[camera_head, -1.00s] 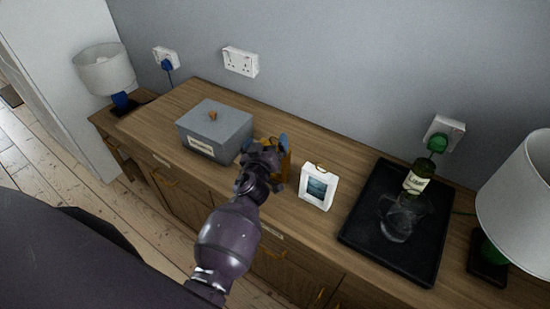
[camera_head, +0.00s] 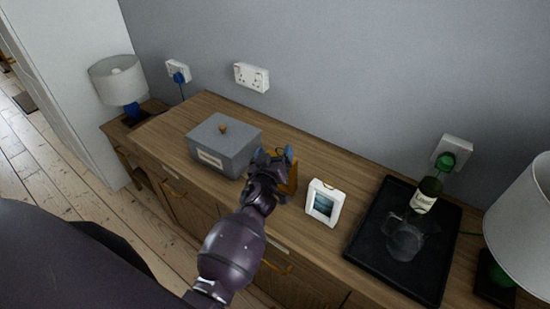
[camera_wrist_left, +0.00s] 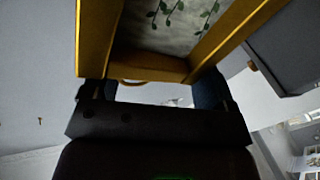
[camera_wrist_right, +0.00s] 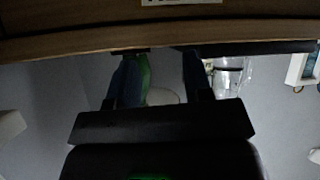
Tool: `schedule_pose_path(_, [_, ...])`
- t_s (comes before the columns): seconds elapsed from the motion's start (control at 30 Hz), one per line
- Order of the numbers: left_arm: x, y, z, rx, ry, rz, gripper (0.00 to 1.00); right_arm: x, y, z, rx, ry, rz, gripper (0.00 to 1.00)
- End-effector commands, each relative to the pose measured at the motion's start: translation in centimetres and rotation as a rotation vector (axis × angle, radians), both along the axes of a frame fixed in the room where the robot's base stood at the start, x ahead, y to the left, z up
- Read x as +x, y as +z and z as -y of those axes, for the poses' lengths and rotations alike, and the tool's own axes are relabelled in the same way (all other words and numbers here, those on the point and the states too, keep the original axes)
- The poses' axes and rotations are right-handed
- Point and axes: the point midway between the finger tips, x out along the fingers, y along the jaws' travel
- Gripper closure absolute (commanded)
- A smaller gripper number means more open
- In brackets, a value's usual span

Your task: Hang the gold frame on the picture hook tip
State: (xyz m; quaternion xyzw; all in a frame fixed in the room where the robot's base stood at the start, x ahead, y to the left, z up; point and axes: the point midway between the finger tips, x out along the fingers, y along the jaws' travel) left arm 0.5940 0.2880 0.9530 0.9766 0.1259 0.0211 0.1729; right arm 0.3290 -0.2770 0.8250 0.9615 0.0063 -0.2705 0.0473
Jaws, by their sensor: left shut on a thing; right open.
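The gold frame (camera_head: 292,181) is upright just above or on the sideboard, between the grey box and the white photo frame. My left gripper (camera_head: 278,158) is shut on it and hides much of it in the head view. In the left wrist view, the gold frame (camera_wrist_left: 97,35) shows its leaf picture, and a small gold ring (camera_wrist_left: 131,82) sits at its edge between the fingers. A small brown hook-like shape (camera_wrist_left: 40,121) shows on the pale wall; it is too small to be sure of.
On the sideboard (camera_head: 310,158) stand a grey lidded box (camera_head: 232,145), a white photo frame (camera_head: 325,202), and a black tray (camera_head: 372,240) with a bottle (camera_head: 426,194) and glass jug (camera_head: 404,240). Lamps flank it.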

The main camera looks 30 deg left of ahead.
Motion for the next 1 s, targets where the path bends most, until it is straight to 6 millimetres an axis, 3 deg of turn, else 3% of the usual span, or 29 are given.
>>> schedule_pose_path(0.1, [0.1,3.2,0.0,0.004,-0.003,0.007,0.78,0.5,2.2,-0.1,0.000,0.003,0.013,0.54])
schedule_pose_path(0.27, [0.0,7.5,0.0,0.004,-0.005,0.006,0.78,0.4,3.7,-0.1,0.001,0.001,0.016,0.54])
schedule_pose_path(0.6, [0.1,15.0,0.1,0.002,-0.004,0.007,0.78,-1.5,2.7,0.2,0.003,-0.010,-0.033,0.54])
schedule_pose_path(0.8, [0.1,17.4,0.1,0.001,-0.003,0.004,0.78,-1.4,2.8,0.1,0.004,-0.010,-0.031,0.54])
schedule_pose_path(1.0, [0.0,18.3,0.1,0.001,-0.003,0.003,0.78,-1.1,3.0,0.1,0.003,-0.009,-0.026,0.54])
